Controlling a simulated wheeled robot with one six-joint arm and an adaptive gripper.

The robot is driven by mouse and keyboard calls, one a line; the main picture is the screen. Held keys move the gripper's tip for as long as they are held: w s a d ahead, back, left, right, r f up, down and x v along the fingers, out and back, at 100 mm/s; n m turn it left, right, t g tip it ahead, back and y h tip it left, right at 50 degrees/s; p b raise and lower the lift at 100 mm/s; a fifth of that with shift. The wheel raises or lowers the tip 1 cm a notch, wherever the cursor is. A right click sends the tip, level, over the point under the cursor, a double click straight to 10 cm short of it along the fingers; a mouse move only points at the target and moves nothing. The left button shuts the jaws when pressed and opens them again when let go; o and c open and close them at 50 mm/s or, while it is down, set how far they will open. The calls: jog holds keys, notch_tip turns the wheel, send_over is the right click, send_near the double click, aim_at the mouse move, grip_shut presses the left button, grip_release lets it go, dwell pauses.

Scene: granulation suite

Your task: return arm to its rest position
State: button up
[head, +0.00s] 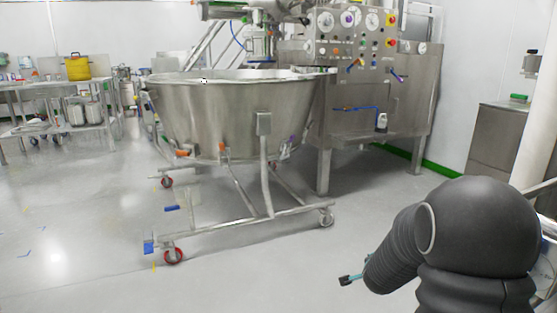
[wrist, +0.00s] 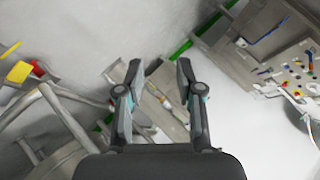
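My gripper (wrist: 159,80) shows in the wrist view with its two dark fingers spread apart and nothing between them. In the head view my dark arm fills the lower right, and only a small teal and black tip of the gripper (head: 350,280) shows past the arm. The rest of the gripper is hidden there. The gripper touches nothing that I can see.
A large steel bowl on a wheeled frame (head: 230,115) stands in the middle. A steel control cabinet (head: 340,65) with gauges is behind it. The floor (head: 80,230) at lower left is clear.

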jog(key=s+a+r+n+g+y+p, duration=0.1)
jog(key=s+a+r+n+y, duration=0.1)
jog(key=s+a+r+n, duration=0.35)
jog(key=s+a+r+n+g+y+p, duration=0.1)
jog(key=s+a+r+n+y, duration=0.15)
jog(key=s+a+r, duration=0.55)
jog(key=s+r+n+g+p, duration=0.1)
jog(key=s+r+n, duration=0.1)
jog(key=s, duration=0.9)
jog(key=s+r+n+g+p, duration=0.1)
jog(key=s+r+n, duration=0.2)
jog(key=s, duration=0.8)
jog(key=n, duration=0.2)
jog(key=shift+s+d+r+n+g, duration=0.2)
jog(key=shift+s+r+n+g, duration=0.1)
jog(key=shift+r+g, duration=0.1)
jog(key=shift+h, duration=0.25)
